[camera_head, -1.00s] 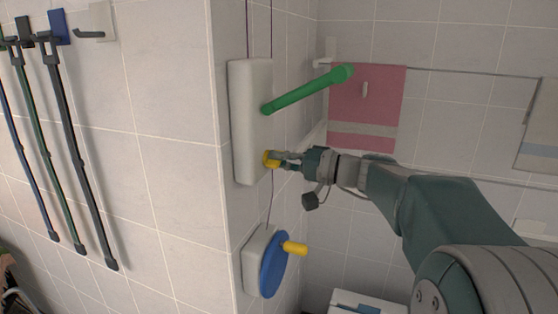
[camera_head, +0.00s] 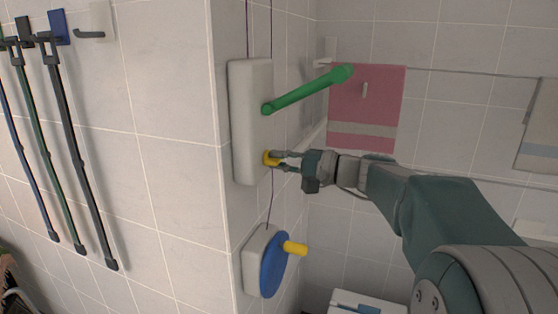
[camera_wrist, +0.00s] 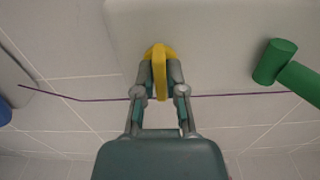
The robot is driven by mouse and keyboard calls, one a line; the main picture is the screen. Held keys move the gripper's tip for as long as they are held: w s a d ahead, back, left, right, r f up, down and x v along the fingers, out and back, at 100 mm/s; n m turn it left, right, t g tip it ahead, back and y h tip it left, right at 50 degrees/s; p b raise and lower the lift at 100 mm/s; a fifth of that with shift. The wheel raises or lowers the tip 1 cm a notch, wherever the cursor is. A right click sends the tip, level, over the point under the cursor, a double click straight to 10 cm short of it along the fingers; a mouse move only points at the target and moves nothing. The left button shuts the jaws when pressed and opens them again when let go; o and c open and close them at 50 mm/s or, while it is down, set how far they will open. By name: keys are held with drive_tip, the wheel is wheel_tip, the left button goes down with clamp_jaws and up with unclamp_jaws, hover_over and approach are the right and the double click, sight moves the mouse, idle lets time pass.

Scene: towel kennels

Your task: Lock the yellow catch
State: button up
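The yellow catch (camera_head: 270,158) sits low on the white wall plate (camera_head: 249,140), below the green lever (camera_head: 305,92). My gripper (camera_head: 279,160) reaches it from the right. In the wrist view the catch (camera_wrist: 159,65) is a narrow yellow tab standing between the two fingers of my gripper (camera_wrist: 160,80). The fingers lie close against both its sides and look shut on it. They hide part of the tab. The green lever (camera_wrist: 275,62) shows at the right of the wrist view, clear of the fingers.
A blue disc (camera_head: 274,265) with a yellow handle (camera_head: 295,248) is mounted lower on the same wall. A thin purple cord (camera_wrist: 95,99) runs along the wall. A pink towel (camera_head: 366,105) hangs behind. Several poles (camera_head: 75,130) hang at the left.

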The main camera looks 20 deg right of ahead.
drive_tip(key=o, duration=0.4)
drive_tip(key=shift+f, duration=0.25)
drive_tip(key=shift+c, duration=0.2)
drive_tip(key=shift+r, duration=0.1)
drive_tip(key=v, duration=1.2)
drive_tip(key=shift+w, duration=0.15)
drive_tip(key=s+a+f+n+g+h, duration=0.5)
drive_tip(key=s+a+f+h, duration=0.4)
drive_tip(key=s+a+f, duration=0.5)
drive_tip(key=s+d+f+n+h, duration=0.2)
drive_tip(key=s+d+f+h, duration=0.2)
drive_tip(key=s+h, duration=0.1)
drive_tip(key=shift+s+f+h, duration=0.3)
drive_tip(key=shift+s+f, duration=0.05)
drive_tip(key=shift+s, duration=0.55)
